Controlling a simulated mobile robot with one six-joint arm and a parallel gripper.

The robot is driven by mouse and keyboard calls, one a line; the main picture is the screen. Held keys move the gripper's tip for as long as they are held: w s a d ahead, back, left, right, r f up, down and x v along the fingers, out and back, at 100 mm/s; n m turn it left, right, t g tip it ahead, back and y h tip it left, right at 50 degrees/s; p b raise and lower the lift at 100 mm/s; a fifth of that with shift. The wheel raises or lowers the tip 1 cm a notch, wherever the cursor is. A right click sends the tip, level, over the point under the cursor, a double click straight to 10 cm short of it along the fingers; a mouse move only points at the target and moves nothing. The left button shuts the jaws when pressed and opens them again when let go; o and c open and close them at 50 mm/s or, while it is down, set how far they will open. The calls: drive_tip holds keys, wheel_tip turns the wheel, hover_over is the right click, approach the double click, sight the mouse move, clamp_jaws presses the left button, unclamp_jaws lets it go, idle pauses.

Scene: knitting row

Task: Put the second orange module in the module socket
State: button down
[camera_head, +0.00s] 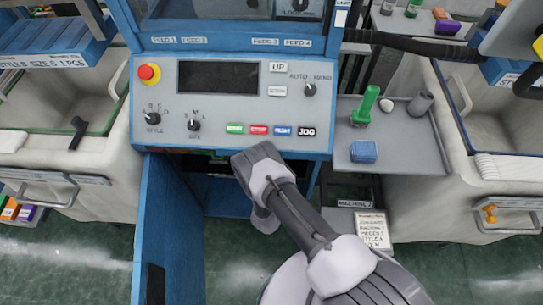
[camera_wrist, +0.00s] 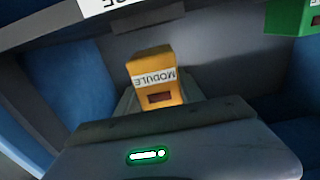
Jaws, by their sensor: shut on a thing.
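An orange module (camera_wrist: 152,76) with a white "MODULE" label and a dark window shows in the wrist view, at the end of my gripper (camera_wrist: 160,102). My gripper is shut on it. In the head view the arm reaches down into the open cabinet under the control panel, and the gripper and module are hidden there. I cannot make out the module socket in either view. A green block (camera_wrist: 293,17) hangs or sits at the top right of the wrist view.
The blue cabinet door (camera_head: 170,230) stands open on the left of the arm. The control panel (camera_head: 230,110) overhangs the opening. A grey side tray (camera_head: 395,150) holds a green spool and a blue block. Coloured blocks (camera_head: 10,210) sit at the far left.

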drive_tip(key=w, duration=0.1)
drive_tip(key=w+b, duration=0.1)
drive_tip(key=w, duration=0.1)
drive_tip(key=shift+w+a+f, duration=0.25)
drive_tip(key=shift+w, duration=0.1)
wheel_tip(320, 180, down, 4)
drive_tip(key=b, duration=0.2)
drive_tip(key=shift+s+r+b, duration=0.1)
drive_tip(key=shift+r+b, duration=0.05)
drive_tip(key=shift+b, duration=0.25)
drive_tip(key=shift+r, duration=0.25)
drive_tip(key=c, duration=0.7)
unclamp_jaws()
drive_tip(key=shift+f, duration=0.15)
drive_tip(key=s+p, duration=0.6)
drive_tip(key=s, duration=0.6)
drive_tip(key=shift+a, duration=0.2)
drive_tip(key=shift+s, duration=0.1)
